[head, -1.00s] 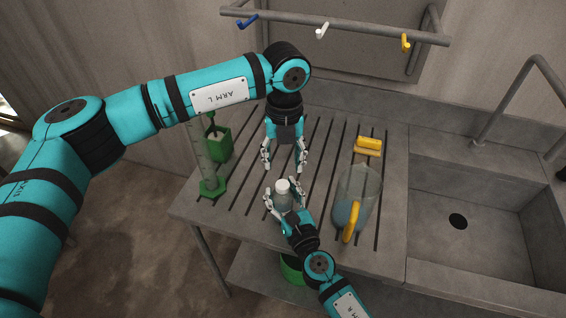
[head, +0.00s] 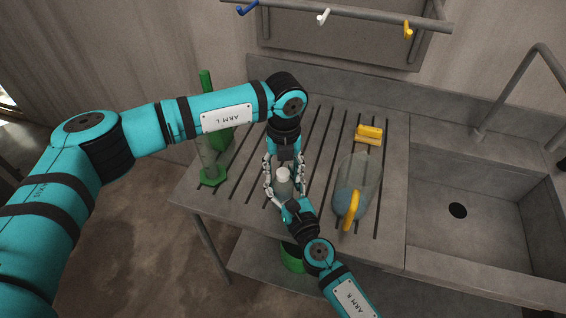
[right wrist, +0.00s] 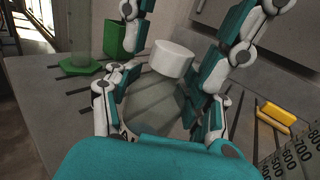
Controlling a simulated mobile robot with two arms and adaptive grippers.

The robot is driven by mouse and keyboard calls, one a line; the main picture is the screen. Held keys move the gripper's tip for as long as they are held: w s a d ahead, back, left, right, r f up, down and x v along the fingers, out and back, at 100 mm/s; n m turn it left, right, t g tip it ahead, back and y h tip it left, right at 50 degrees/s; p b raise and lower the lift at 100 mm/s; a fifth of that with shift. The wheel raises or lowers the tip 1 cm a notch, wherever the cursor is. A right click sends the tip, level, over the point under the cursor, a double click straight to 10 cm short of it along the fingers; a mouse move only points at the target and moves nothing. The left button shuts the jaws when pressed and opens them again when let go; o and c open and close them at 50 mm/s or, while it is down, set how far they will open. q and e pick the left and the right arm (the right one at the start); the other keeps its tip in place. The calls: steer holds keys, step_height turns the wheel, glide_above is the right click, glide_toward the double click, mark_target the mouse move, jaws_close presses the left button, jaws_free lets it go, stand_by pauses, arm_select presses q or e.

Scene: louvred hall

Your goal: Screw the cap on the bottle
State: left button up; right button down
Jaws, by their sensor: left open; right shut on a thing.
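The grey translucent bottle (head: 284,189) stands upright at the front of the slatted drainboard. It also shows in the right wrist view (right wrist: 152,98). The white cap (head: 282,174) sits on top of its neck and looks slightly tilted in the right wrist view (right wrist: 172,58); I cannot tell how far it is threaded. My right gripper (head: 285,199) is shut on the bottle's body from the front. My left gripper (head: 284,178) points down from above, open, with its fingers on either side of the cap and apart from it. The bottle's lower part is hidden by my right gripper.
A clear jug (head: 360,180) with blue contents and a yellow handle stands to the right, a yellow block (head: 368,134) behind it. A green-footed measuring cylinder (head: 212,177) stands left, near a green container (right wrist: 114,38). A sink (head: 480,185) lies far right.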

arm_select(q)
jaws_close()
steer(key=shift+o, duration=0.4)
jaws_free()
steer(key=shift+r, duration=2.25)
step_height(320, 180, up, 2)
steer(key=shift+r, duration=0.2)
steer(key=shift+c, duration=0.4)
steer(key=shift+d+r, duration=0.1)
steer(key=shift+r, duration=0.45)
